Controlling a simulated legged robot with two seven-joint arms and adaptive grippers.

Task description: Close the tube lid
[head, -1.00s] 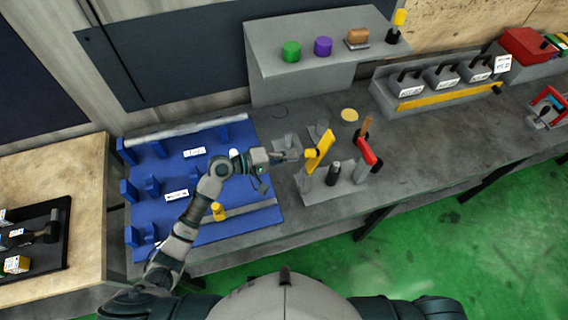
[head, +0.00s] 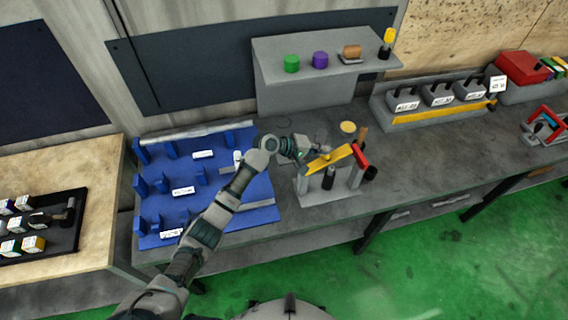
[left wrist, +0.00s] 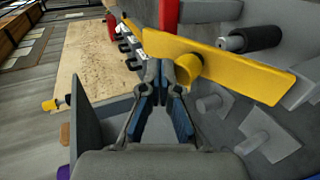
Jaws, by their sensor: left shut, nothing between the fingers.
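The yellow lid (head: 330,159) is a long flat bar with a round yellow knob, on a grey stand (head: 345,184) on the bench. It slopes gently, its right end near a red bracket (head: 360,155). My left gripper (head: 309,155) is at the lid's left end, shut and empty. In the left wrist view my shut fingertips (left wrist: 168,68) are right beside the yellow knob (left wrist: 188,66), with the lid (left wrist: 215,60) behind it; I cannot tell whether they touch. A black-topped cylinder (head: 328,178) stands below the lid; it also shows in the left wrist view (left wrist: 250,38). My right gripper is out of view.
A blue fixture board (head: 215,212) lies left of the stand. A grey shelf (head: 310,50) with green and purple pieces stands behind. A yellow disc (head: 348,127) lies on the bench. Labelled grey blocks (head: 438,95) are to the right, with clear bench before them.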

